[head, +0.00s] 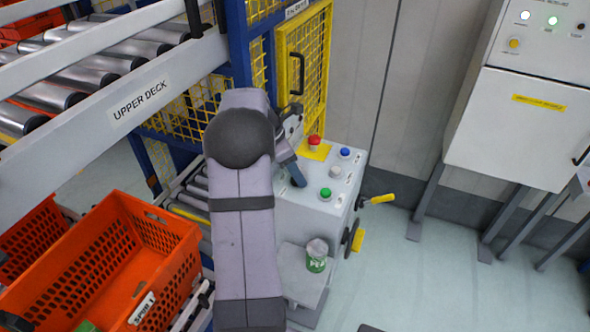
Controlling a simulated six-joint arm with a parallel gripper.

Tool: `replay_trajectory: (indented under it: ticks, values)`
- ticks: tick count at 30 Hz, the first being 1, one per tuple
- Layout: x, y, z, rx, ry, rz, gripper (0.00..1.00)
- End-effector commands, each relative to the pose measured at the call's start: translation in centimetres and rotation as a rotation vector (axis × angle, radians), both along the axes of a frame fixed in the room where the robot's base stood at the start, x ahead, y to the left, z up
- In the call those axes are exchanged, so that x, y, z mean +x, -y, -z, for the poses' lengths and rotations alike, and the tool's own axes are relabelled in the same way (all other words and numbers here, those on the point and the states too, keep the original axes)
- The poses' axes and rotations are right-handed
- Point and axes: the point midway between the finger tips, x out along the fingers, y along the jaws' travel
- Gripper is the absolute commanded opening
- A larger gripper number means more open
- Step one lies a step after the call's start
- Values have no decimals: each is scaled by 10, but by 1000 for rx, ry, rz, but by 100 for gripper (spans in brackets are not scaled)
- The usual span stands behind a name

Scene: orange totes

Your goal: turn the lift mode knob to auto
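The grey control box (303,215) stands below the yellow mesh gate, in the middle of the head view. On its top are a red mushroom button (314,142) on a yellow plate, a blue button (345,153), a white button (335,172) and a green button (326,193). I cannot make out the lift mode knob; my arm covers the left part of the panel. My gripper (296,178) points down at the panel, left of the white and green buttons. Its fingers show only edge-on, so their opening and any contact are unclear.
A yellow-handled crank (380,199) sticks out of the box's right side. A green can (316,256) stands on a low ledge in front. Orange totes (100,270) and a roller deck (100,67) lie left.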

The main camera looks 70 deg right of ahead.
Motion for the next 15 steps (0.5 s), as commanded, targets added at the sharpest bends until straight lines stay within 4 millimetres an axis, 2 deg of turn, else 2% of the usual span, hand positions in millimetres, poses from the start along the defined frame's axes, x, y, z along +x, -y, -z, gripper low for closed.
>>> replay_trajectory:
  ticks: [9, 15]
  values:
    - [0, 0, -1, 0, 0, -2, 48]
    - [5, -4, -15, -2, 1, -3, 48]
